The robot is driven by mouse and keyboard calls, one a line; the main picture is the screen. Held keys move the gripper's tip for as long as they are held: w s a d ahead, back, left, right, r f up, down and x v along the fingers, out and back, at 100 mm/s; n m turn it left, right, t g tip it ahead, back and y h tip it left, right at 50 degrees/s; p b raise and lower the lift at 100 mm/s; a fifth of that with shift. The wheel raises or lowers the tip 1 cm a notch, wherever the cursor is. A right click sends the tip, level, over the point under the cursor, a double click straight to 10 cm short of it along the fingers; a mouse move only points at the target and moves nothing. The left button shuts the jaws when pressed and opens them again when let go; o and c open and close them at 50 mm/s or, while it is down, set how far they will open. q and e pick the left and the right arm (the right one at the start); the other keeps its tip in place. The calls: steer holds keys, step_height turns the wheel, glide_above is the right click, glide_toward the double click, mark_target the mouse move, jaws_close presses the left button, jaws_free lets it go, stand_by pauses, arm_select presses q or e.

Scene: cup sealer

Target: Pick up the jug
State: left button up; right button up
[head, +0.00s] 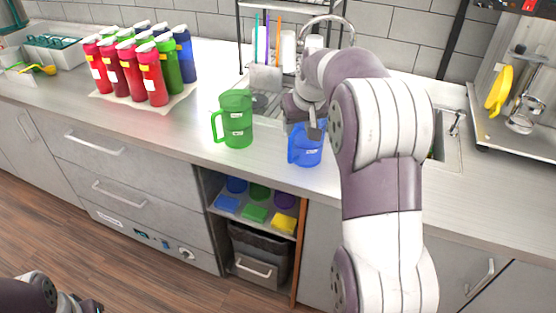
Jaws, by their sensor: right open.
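A green jug (236,119) with its handle to the left stands upright on the counter. A blue jug (304,149), handle also to the left, stands on the counter to its right, nearer the front edge. My right gripper (314,130) is at the top of the blue jug, partly in front of its rim. It is open; whether it touches the jug I cannot tell. My right arm covers the counter just right of the blue jug. My left arm shows only at the bottom left corner, and its gripper is out of the picture.
Several red, green and blue bottles (150,74) stand on a mat at the left. A dish rack (266,78) and sink lie behind the jugs. An open shelf (215,211) with coloured cups and sponges is below.

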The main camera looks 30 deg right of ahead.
mark_target(292, 144)
steer(key=shift+n, duration=0.3)
steer(key=p+x, duration=0.2)
steer(key=x, duration=0.7)
steer(key=shift+w+d, duration=0.1)
steer(key=shift+w, duration=0.15)
steer(key=x, duration=0.3)
steer(key=p+x, duration=0.1)
steer(key=shift+w+d+f, duration=0.2)
steer(key=shift+w+d, duration=0.1)
steer(key=shift+a+r, duration=0.1)
steer(key=shift+s+a+r, duration=0.1)
steer(key=shift+s, duration=0.05)
steer(key=c, duration=0.8)
arm_select(q)
steer(key=r, duration=0.1)
steer(key=d+r, duration=0.1)
steer(key=r, duration=0.1)
steer(key=shift+w+d+r, duration=0.15)
steer(key=shift+w+d, duration=0.05)
steer(key=shift+w, duration=0.05)
arm_select(e)
jaws_close()
